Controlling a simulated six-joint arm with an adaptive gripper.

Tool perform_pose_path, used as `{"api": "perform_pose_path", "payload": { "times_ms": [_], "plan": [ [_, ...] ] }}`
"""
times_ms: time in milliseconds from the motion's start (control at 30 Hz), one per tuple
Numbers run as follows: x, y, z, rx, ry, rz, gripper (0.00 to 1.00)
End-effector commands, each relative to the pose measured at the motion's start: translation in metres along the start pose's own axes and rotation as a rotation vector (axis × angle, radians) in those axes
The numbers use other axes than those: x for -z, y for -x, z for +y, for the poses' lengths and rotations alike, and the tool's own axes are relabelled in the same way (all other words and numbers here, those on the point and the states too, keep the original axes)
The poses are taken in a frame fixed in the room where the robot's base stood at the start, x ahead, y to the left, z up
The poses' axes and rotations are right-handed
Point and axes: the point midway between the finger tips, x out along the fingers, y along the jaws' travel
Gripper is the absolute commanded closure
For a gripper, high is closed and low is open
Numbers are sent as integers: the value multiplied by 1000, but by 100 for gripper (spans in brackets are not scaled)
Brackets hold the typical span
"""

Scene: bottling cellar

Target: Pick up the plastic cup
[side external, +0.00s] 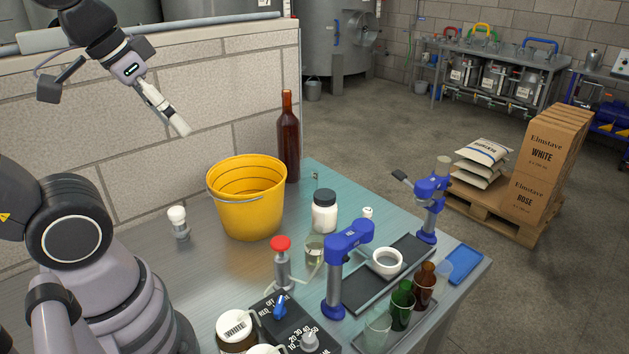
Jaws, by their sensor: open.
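My gripper (183,129) hangs at the upper left, in front of the block wall and well above the table. Its fingers point down and to the right, with nothing seen between them. A clear, see-through cup (377,327) stands at the front of the table, lower right, beside a green bottle. Another clear vessel (314,249) stands mid-table below a white jar and seems to hold a little liquid. I cannot tell which of these is plastic. My gripper is far up and left of both, touching neither.
A yellow bucket (247,205) and a tall brown bottle (288,140) stand near the wall. A blue capping stand (340,265), a red-topped valve (281,260), a black control box (290,322) and small bottles (402,305) crowd the front. Free table lies left of the bucket.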

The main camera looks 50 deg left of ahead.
Motion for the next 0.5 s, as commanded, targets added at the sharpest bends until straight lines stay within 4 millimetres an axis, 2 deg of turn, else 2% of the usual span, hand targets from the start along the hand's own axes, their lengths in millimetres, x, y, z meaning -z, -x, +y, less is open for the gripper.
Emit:
{"api": "perform_pose_path", "payload": {
  "times_ms": [167,267,367,500],
  "plan": [
    [32,-20,23,-112,162,-143,45],
    [62,-41,42,-202,312,-260,45],
    [91,-69,61,-286,473,-376,45],
    [130,-119,84,-387,710,-537,45]
  ]
}}
